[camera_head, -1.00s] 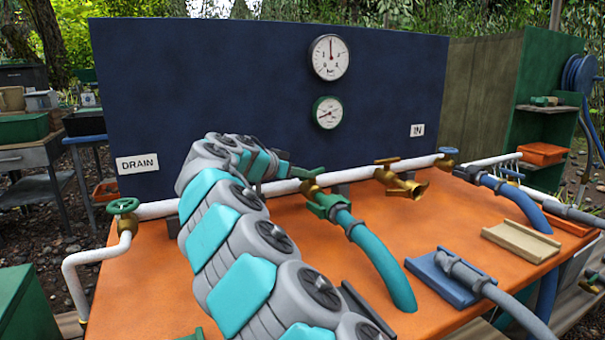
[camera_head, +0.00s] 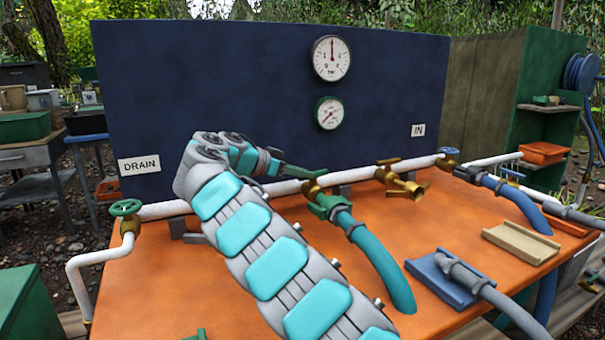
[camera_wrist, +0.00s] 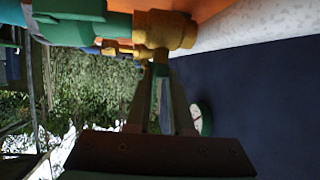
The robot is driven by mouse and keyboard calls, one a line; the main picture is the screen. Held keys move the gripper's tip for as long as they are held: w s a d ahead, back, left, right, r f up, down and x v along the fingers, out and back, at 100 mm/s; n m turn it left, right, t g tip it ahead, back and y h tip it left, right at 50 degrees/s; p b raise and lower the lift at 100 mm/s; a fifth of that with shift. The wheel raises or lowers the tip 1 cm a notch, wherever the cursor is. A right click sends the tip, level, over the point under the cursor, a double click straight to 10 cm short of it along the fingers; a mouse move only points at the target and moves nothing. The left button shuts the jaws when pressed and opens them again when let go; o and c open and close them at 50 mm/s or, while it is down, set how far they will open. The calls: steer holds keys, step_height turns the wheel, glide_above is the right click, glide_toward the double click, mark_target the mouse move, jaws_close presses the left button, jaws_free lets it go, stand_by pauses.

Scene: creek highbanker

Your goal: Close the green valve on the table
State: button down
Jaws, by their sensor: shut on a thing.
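The green valve's lever handle (camera_head: 311,173) sits above a brass valve body (camera_head: 313,189) on the white pipe, with a green coupling (camera_head: 328,206) and teal hose below. My gripper (camera_head: 289,167) reaches this handle from the left and is shut on it. In the wrist view, my gripper (camera_wrist: 164,82) has its fingers around the green handle (camera_wrist: 163,95), which runs up to the brass valve body (camera_wrist: 165,30). My gripper's fingers partly hide the handle, so its exact angle is hard to tell.
A brass tap (camera_head: 402,185) and a blue-handled valve (camera_head: 447,158) stand to the right on the same pipe. A green handwheel (camera_head: 126,207) is at the left. A blue panel (camera_head: 220,80) with two gauges rises behind.

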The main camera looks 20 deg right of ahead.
steer(key=shift+w+a+m, duration=0.15)
steer(key=shift+m, duration=0.15)
steer(key=c, duration=0.8)
jaws_free()
steer(key=shift+f, duration=0.1)
steer(key=v, duration=0.7)
steer(key=shift+a, duration=0.35)
